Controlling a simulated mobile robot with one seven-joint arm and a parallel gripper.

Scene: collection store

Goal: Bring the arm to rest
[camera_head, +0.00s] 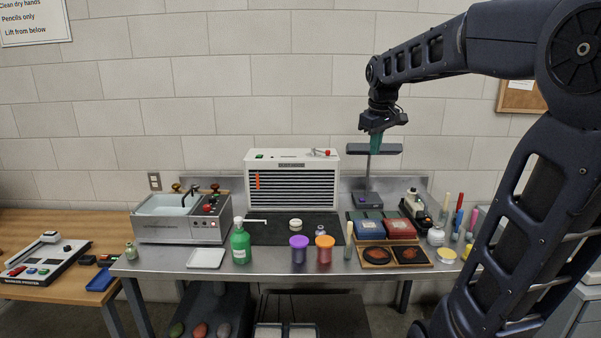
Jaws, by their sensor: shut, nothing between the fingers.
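My arm comes in from the right side of the head view and arches over the right part of the metal bench (340,265). My gripper (376,146) hangs from the arm's end and points down. It is shut, with nothing seen held in it. It appears in front of the dark flat head of a stand (366,180) at the back of the bench. I cannot tell how far apart gripper and stand are.
A sink unit (182,218), a green pump bottle (240,243), a white slatted box (292,180), purple (299,248) and orange-lidded (324,247) jars and several tools occupy the bench. A wooden table (50,225) stands left. The air above the bench's left half is clear.

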